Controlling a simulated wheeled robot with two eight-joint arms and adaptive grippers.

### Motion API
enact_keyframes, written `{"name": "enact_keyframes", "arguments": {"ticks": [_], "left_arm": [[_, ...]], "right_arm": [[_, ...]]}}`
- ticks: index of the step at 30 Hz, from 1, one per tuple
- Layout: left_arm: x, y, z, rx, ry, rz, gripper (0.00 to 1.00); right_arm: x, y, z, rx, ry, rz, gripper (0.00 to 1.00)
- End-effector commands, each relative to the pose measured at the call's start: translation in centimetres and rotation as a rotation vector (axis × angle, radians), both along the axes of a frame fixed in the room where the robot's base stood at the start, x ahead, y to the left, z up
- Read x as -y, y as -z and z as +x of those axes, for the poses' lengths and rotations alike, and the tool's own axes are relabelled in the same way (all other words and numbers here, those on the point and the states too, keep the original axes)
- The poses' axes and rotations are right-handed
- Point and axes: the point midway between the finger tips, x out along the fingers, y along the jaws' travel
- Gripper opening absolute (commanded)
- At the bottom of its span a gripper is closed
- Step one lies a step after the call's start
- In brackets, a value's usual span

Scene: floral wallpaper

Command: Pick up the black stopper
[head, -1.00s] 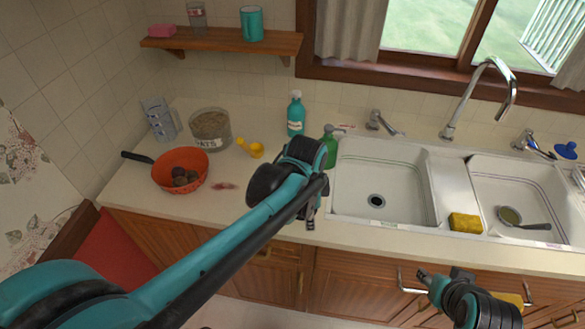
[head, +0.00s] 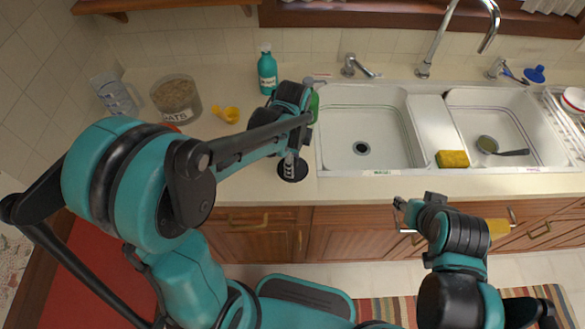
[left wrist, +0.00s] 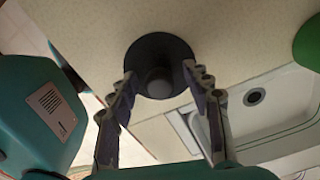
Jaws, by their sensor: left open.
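The black stopper (head: 293,172) is a round dark disc with a raised knob, lying on the countertop left of the sink. In the left wrist view the stopper (left wrist: 158,50) sits between and just beyond my fingertips. My left gripper (left wrist: 158,73) is open and empty, pointing down over it, with one finger on each side. In the head view my left gripper (head: 289,161) partly covers the stopper. My right gripper (head: 399,207) is in front of the cabinets, below the counter edge and away from the stopper; its fingers are too small to read.
A green bottle (head: 314,106) stands close beside my left gripper, with a teal bottle (head: 267,72) behind. The double sink (head: 330,140) is just to the right. An oats jar (head: 176,100) and a yellow scoop (head: 226,114) stand left.

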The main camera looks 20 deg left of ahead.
Motion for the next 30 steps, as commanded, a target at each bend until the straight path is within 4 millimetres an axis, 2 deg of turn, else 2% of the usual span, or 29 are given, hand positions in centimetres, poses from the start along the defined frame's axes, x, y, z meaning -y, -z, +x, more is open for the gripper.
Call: {"name": "enact_keyframes", "arguments": {"ticks": [6,7,12,13,23,26,30], "left_arm": [[0.0,0.3,0.0,0.0,-0.001,0.0,0.49],[0.0,0.2,0.0,0.0,-0.001,0.0,0.47],[0.0,0.2,0.0,0.0,-0.001,0.0,0.02],[0.0,0.2,0.0,0.0,-0.001,0.0,0.0],[0.0,0.1,0.0,0.0,-0.001,0.0,0.0],[0.0,-0.5,0.0,0.0,-0.001,0.0,0.0],[0.0,-2.2,0.0,0.0,-0.001,0.0,0.0]], "right_arm": [[0.0,0.0,0.0,0.0,0.0,0.0,0.4],[0.0,0.0,0.0,0.0,0.0,0.0,0.4],[0.0,0.0,0.0,0.0,0.0,0.0,0.4],[0.0,0.0,0.0,0.0,0.0,0.0,0.4],[0.0,0.0,0.0,0.0,0.0,0.0,0.4],[0.0,-0.3,0.0,0.0,0.0,0.0,0.4],[0.0,-1.2,0.0,0.0,0.0,0.0,0.4]]}}
